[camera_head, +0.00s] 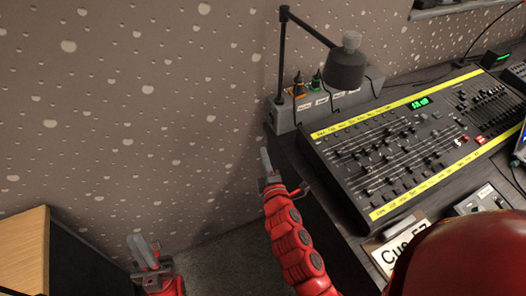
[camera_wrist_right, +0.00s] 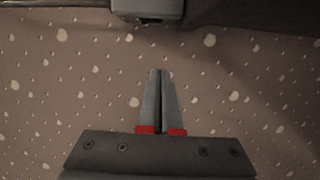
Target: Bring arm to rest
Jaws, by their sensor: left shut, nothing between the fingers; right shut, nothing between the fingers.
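My right gripper (camera_head: 267,164) is at the end of the red arm in the middle of the head view, just left of the desk edge. The right wrist view shows its two grey fingers (camera_wrist_right: 159,84) together and empty, with the speckled wall behind them. My left gripper (camera_head: 140,246) is at the lower left of the head view, low in front of the wall. Its fingers are together with nothing between them. Most of the left arm is out of view.
A lighting console (camera_head: 385,150) with several faders and yellow strips lies on the dark desk (camera_head: 335,215) at right. A black lamp (camera_head: 345,70) stands behind it. A wooden-topped cabinet (camera_head: 25,250) is at lower left. The floor (camera_head: 225,265) between cabinet and desk is clear.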

